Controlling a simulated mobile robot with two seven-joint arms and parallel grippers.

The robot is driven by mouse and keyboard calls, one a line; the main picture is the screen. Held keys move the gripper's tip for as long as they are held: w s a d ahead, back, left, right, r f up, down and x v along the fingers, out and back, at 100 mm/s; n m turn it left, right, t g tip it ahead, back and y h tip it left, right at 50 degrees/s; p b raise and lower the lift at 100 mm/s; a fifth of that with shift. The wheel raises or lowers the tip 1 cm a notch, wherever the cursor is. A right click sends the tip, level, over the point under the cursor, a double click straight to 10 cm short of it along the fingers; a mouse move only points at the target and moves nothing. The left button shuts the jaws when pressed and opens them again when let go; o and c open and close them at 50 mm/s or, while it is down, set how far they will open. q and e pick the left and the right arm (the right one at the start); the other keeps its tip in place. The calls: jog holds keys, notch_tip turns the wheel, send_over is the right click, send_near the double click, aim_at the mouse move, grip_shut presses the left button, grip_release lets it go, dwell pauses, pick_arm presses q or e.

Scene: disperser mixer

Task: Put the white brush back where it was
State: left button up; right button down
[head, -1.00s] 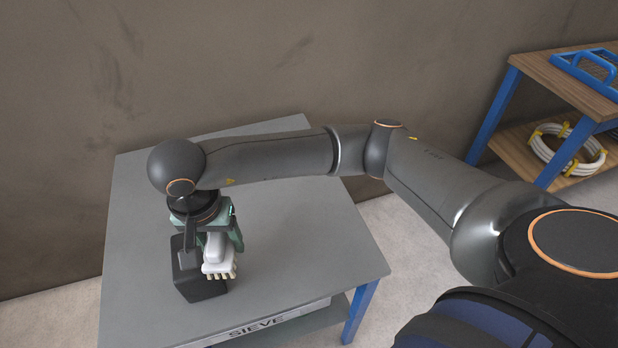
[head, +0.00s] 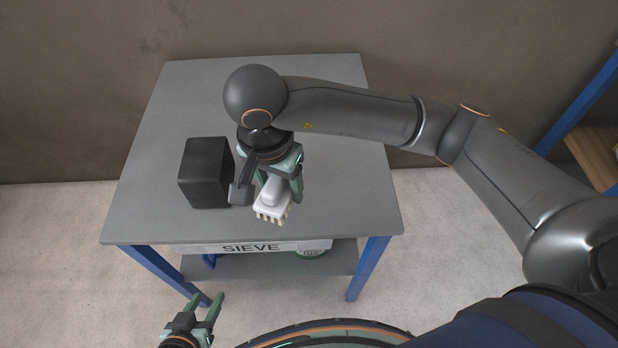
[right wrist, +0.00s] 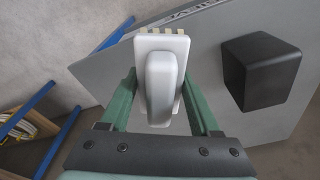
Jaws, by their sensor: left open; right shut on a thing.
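The white brush (head: 272,200) has a white handle and pale bristles. My right gripper (head: 278,190) is shut on it and holds it over the grey table, right of the black box. In the right wrist view the brush (right wrist: 161,75) sits between the two green fingers of the right gripper (right wrist: 160,105), bristles pointing away. The black box (head: 205,175) stands on the table's left part; it also shows at the right of the right wrist view (right wrist: 262,70). My left gripper (head: 205,302) is open and empty, low in front of the table.
A brown wall stands behind, and a blue-framed wooden shelf (head: 596,160) is at the far right.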

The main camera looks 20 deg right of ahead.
jog(key=w+d+f, duration=0.3)
jog(key=w+d, duration=0.1)
jog(key=w, duration=0.2)
send_over(305, 182)
jog(key=s+a, duration=0.1)
notch_tip(305, 182, down, 4)
jog(key=shift+s+f, duration=0.1)
jog(key=shift+f, duration=0.05)
jog(key=shift+w+d+f, duration=0.25)
jog(key=shift+w+f, duration=0.1)
jog(key=shift+f, duration=0.1)
jog(key=shift+w+d+f+b, duration=0.15)
jog(key=shift+f+b, duration=0.05)
jog(key=shift+f, duration=0.8)
jog(key=shift+w+d+f+b, duration=0.1)
jog(key=shift+w+f+b, duration=0.05)
jog(key=shift+f, duration=0.8)
jog(key=shift+f, duration=0.15)
jog(key=shift+c, duration=0.6)
grip_release()
notch_tip(305, 182, up, 12)
jog(key=s+a, duration=0.1)
jog(key=shift+p, duration=0.45)
